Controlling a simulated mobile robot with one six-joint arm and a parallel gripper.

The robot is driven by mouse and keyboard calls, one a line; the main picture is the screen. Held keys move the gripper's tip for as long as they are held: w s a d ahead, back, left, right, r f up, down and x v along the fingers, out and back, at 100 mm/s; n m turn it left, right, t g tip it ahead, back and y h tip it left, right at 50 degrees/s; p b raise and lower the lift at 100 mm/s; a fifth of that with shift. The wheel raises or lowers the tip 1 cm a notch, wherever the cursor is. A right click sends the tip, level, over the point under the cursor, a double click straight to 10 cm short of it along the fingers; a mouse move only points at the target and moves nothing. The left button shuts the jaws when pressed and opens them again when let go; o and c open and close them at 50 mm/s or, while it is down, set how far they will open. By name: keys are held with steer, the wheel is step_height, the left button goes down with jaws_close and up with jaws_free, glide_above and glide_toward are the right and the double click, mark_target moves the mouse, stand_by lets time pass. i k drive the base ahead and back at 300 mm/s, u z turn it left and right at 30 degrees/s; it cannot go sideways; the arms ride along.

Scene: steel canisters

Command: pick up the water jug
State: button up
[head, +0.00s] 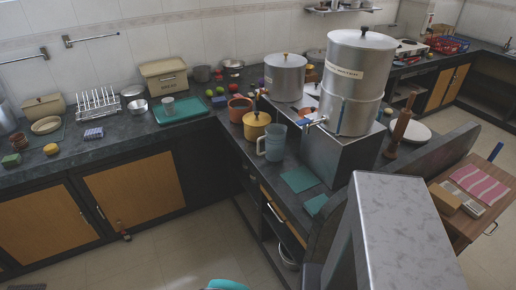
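The water jug (272,143) looks like a pale blue, see-through jug with a handle on its left side. It stands upright on the dark counter, close to the front edge of the right-hand counter run. A yellow lidded pot (257,126) is close behind it to the left. A steel box stand (340,154) is to its right, with a large steel canister (352,85) on top. The canister's tap (315,123) sticks out to the right of the jug and above it.
Teal cloths (299,179) lie in front of the jug. An orange-brown pot (239,109) and a smaller steel canister (285,77) stand behind. A tall grey block with a marbled top (400,210) fills the near right. The floor (185,225) left of the counter is mostly clear.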

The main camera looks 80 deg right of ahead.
mark_target(275, 137)
steer(key=u, duration=0.3)
steer(key=i, duration=1.35)
steer(key=z, duration=4.6)
steer(key=i, duration=0.15)
steer(key=u, duration=1.7)
